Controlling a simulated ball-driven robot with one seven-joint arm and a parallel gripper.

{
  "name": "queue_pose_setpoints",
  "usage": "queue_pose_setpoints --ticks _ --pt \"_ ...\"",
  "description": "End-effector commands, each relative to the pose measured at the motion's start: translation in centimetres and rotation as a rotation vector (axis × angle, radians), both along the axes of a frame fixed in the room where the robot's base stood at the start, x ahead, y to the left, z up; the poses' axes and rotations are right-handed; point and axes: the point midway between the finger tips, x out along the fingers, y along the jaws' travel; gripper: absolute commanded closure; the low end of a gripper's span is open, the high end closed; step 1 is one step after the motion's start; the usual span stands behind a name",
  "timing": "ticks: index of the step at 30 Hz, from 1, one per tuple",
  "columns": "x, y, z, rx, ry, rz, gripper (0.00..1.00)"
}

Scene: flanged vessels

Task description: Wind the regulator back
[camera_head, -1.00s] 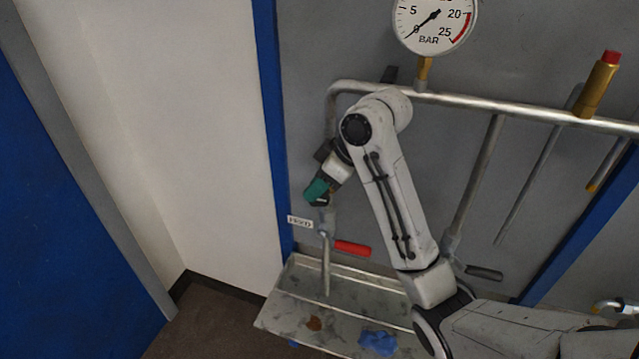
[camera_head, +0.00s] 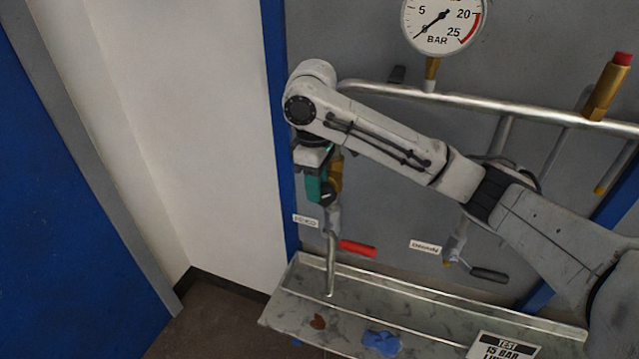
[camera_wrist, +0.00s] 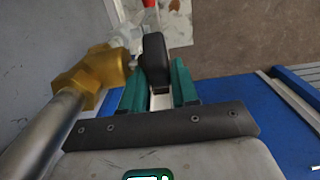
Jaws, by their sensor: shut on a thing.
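The regulator has a brass body (camera_head: 336,172) on the pipe at the left end of the grey panel. In the wrist view its brass body (camera_wrist: 92,78) is left of the fingers. A black knob (camera_wrist: 154,48) sits between the green fingers of my gripper (camera_wrist: 158,82). My gripper (camera_head: 322,188) is shut on this knob, beside the brass body; in the head view the knob is mostly hidden by the fingers. The round gauge (camera_head: 442,22), marked in BAR, has its needle pointing low left, near the bottom of the scale.
Below is a stained metal tray (camera_head: 300,315) with a blue rag (camera_head: 381,342) and a TEST card (camera_head: 505,347). A red handle (camera_head: 358,248) and a black handle (camera_head: 490,274) stick out above it. A brass valve with a red cap (camera_head: 606,88) is upper right.

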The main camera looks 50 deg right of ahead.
Motion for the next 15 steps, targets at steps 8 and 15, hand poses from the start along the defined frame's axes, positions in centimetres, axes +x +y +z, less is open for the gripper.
queue_pose_setpoints --ticks 8,15 --pt "0.85 0.11 -0.18 -0.097 0.239 -0.003 1.0" --pt "1.29 0.33 -0.67 -0.175 0.45 -0.003 1.0"
